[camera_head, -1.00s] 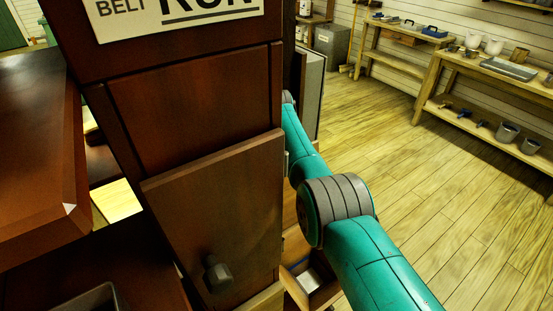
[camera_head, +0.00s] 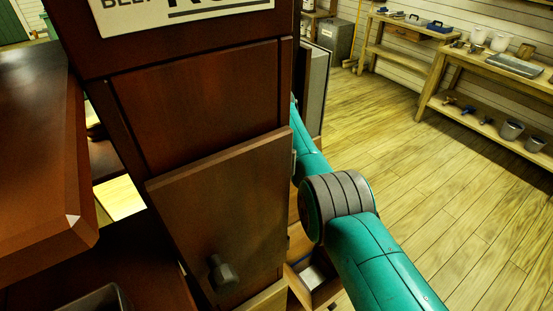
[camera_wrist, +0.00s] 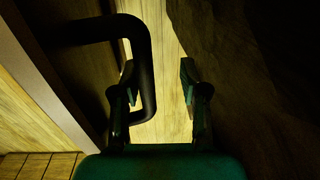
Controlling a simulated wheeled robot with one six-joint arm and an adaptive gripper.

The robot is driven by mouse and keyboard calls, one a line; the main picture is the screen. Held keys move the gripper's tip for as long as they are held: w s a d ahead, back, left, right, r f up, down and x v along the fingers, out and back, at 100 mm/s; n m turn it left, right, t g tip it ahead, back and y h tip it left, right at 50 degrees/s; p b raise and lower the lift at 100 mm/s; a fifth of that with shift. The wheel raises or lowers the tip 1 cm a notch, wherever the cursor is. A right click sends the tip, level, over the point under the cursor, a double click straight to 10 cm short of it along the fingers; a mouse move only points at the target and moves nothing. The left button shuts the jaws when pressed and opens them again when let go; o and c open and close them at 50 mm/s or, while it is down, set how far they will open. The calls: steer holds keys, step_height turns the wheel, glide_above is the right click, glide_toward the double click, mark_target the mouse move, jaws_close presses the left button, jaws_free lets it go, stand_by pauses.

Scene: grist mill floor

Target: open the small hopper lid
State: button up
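My gripper (camera_wrist: 158,85) shows in the wrist view with its two fingers apart. A dark, bent bar handle (camera_wrist: 134,30) comes in from the left and turns down. Its upright part lies between the fingers, closer to the left one; I cannot tell whether they touch. The handle is fixed to a dark surface at the left. In the head view, a brown wooden panel (camera_head: 215,205) with a dark knob (camera_head: 222,273) is on the front of a wooden column. I cannot tell which part is the small hopper lid. My gripper is hidden there behind the column.
A wooden bench (camera_head: 480,72) with pans and buckets stands along the right wall. An open wooden drawer or box (camera_head: 318,284) is low beside the column, close to my arm. A dark wooden ledge (camera_head: 45,150) juts in at the left. The plank floor (camera_head: 400,125) at right is clear.

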steer(key=shift+w+r, duration=0.15)
steer(key=shift+r, duration=0.1)
step_height(320, 180, up, 12)
steer(key=shift+s+d+f, duration=0.25)
steer(key=shift+s, duration=0.15)
